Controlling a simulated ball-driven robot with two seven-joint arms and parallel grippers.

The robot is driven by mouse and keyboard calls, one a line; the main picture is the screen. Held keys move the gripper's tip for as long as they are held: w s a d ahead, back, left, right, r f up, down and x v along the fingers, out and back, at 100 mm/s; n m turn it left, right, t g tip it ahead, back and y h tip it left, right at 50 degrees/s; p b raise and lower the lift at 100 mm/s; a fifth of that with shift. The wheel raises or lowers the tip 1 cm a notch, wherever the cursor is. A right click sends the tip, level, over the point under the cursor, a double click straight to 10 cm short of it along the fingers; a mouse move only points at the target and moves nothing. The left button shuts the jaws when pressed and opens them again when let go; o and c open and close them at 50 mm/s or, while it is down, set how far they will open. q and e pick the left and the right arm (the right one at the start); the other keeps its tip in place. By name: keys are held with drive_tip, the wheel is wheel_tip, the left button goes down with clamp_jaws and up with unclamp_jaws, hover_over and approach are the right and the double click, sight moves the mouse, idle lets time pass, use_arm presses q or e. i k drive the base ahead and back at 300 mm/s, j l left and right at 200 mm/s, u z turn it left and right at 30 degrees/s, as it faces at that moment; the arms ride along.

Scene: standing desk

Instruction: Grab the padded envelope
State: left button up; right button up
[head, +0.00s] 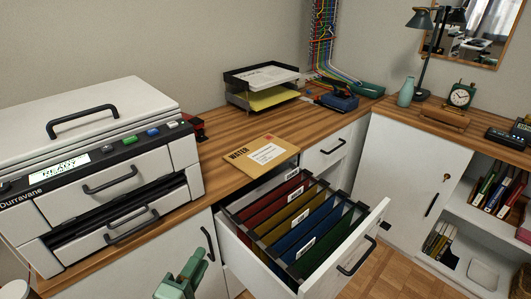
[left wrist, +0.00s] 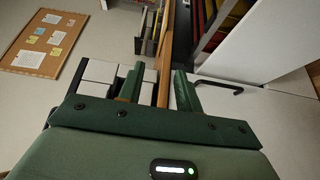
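The padded envelope (head: 258,158) is a flat tan packet with a white label, a small red mark and dark "WATER" lettering. It lies on the wooden desk top near the front edge, just behind the open file drawer. My left gripper (head: 197,262) is green and low in the head view, in front of the cabinet, below and left of the envelope and clear of it. In the left wrist view its two fingers (left wrist: 158,86) stand apart with nothing held between them. I cannot make out the envelope there. My right gripper is in neither view.
The open drawer (head: 377,223) of coloured folders juts out below the envelope. A large printer (head: 95,130) stands on the desk at left. A paper tray (head: 262,80) and a blue device (head: 339,102) are behind.

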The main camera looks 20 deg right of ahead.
sight(257, 158)
drive_tip(key=i+l, duration=0.2)
drive_tip(key=l, duration=0.15)
drive_tip(key=i+l, duration=0.2)
drive_tip(key=l, duration=0.2)
drive_tip(key=i+l, duration=0.15)
drive_tip(key=l, duration=0.2)
drive_tip(key=i+l, duration=0.2)
drive_tip(key=l, duration=0.15)
drive_tip(key=u, duration=0.05)
